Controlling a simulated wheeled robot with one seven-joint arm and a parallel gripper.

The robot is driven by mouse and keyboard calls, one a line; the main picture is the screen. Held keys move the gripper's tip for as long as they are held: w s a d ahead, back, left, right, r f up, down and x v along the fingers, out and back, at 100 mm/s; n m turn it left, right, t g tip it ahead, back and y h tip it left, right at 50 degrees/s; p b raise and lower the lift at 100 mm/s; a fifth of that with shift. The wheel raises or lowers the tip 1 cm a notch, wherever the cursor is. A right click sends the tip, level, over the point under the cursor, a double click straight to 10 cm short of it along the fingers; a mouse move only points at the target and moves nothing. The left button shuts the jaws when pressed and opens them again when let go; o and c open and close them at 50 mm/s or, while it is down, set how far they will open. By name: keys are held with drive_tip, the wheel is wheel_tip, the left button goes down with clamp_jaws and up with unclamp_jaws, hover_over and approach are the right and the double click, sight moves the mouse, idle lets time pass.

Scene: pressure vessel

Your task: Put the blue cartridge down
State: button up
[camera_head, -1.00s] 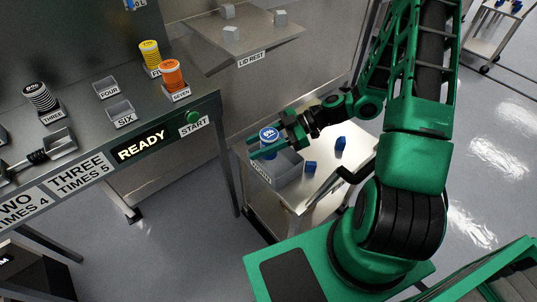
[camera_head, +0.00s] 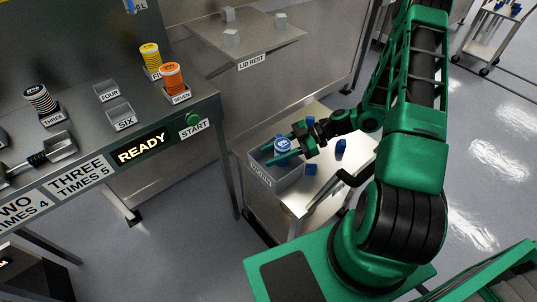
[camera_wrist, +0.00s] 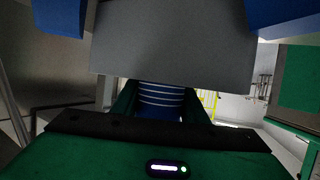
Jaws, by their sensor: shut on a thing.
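The blue cartridge (camera_head: 283,147), with a pale labelled top, is between the fingers of my gripper (camera_head: 279,153). The gripper is shut on it. In the head view they are over the grey open bin (camera_head: 259,174) on the steel cart, with the cartridge seemingly upright. The cartridge's lower part is hidden, so I cannot tell whether it touches the bin floor. In the wrist view the cartridge (camera_wrist: 161,101) shows blue with pale rings between the green fingers, beside a broad grey surface.
Small blue blocks (camera_head: 310,169) stand on the cart (camera_head: 300,203) beside the bin. Left of the cart is a workbench with an orange cartridge (camera_head: 172,77), a yellow cartridge (camera_head: 149,55) and a green START button (camera_head: 192,119). A lid rest shelf (camera_head: 262,45) is behind.

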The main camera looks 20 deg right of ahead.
drive_tip(key=shift+f, duration=0.6)
drive_tip(key=o, duration=1.2)
drive_tip(key=shift+o, duration=0.2)
drive_tip(key=shift+r, duration=0.1)
drive_tip(key=shift+r, duration=0.3)
drive_tip(key=v, duration=0.7)
drive_tip(key=shift+d+r, duration=0.3)
drive_tip(key=shift+r, duration=0.1)
